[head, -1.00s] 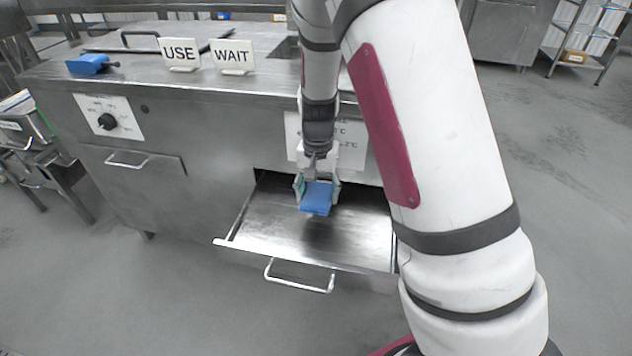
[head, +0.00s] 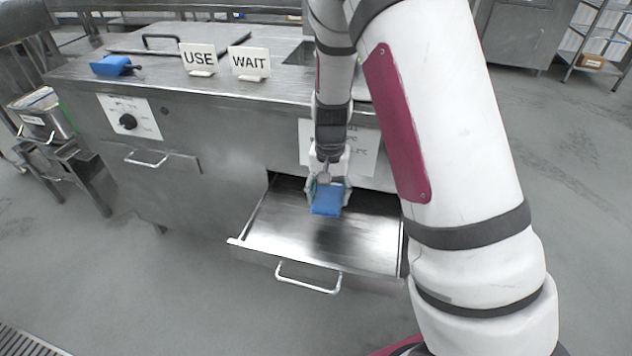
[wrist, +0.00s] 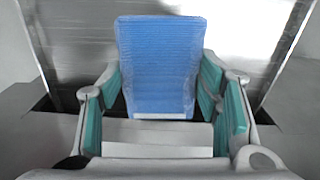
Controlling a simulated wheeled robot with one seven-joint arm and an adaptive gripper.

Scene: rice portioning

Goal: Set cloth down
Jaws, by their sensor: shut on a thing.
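A blue cloth (head: 327,201) is held in my gripper (head: 326,188) over the open metal drawer (head: 290,228). In the wrist view the blue cloth (wrist: 160,65) stands out beyond the green-padded fingers of my gripper (wrist: 165,100), which are closed on its near end. The drawer's metal floor (wrist: 235,40) lies behind the cloth in that view. I cannot tell whether the cloth touches the drawer floor.
The counter (head: 170,75) above carries a USE sign (head: 198,58), a WAIT sign (head: 249,62) and a blue-handled tool (head: 112,66). The drawer's handle (head: 307,284) sticks out in front. A closed drawer (head: 150,160) is at left. The drawer floor around the cloth is clear.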

